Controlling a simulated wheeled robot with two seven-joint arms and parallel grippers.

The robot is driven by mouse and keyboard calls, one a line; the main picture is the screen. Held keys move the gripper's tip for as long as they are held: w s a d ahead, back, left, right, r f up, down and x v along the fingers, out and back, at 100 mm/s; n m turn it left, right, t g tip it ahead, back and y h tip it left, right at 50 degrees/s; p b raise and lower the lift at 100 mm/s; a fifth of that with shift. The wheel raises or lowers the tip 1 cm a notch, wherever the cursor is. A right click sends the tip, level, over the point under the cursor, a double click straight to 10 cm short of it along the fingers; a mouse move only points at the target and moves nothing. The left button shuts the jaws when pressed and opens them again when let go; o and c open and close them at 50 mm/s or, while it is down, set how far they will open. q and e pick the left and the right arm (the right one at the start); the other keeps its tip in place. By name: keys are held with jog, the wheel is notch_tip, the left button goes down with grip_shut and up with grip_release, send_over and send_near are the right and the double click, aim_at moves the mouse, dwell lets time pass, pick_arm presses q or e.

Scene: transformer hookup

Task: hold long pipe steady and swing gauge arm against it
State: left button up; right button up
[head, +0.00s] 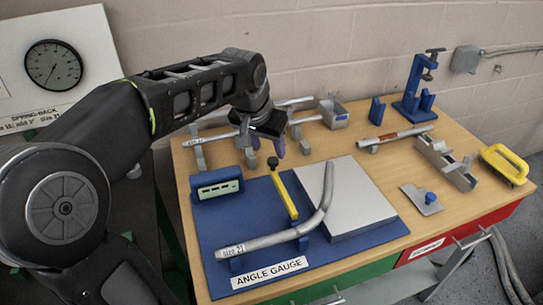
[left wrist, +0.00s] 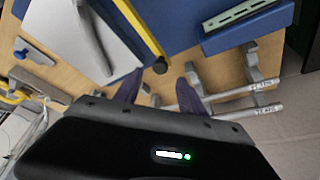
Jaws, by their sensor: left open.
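A long grey bent pipe (head: 266,241) marked "size 21" lies on the blue angle gauge board (head: 225,220). In the left wrist view, the arm (left wrist: 141,30) ends in a black knob (left wrist: 160,66). My left gripper (head: 265,155) is open and empty, above the arm's far end. My right gripper is out of view.
A blue block with a display (head: 217,187) stands at the board's left corner. Straight pipes on grey rests (head: 218,137) lie behind my left gripper. A blue clamp stand (head: 412,100), a grey fixture (head: 445,165) and a yellow-handled tool (head: 505,163) fill the right side.

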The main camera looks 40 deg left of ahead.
aim_at(272, 160)
pick_arm(q)
jog(key=x, duration=0.5)
jog(key=shift+f, duration=0.35)
jog(key=shift+c, duration=0.6)
grip_shut()
dwell(0.5)
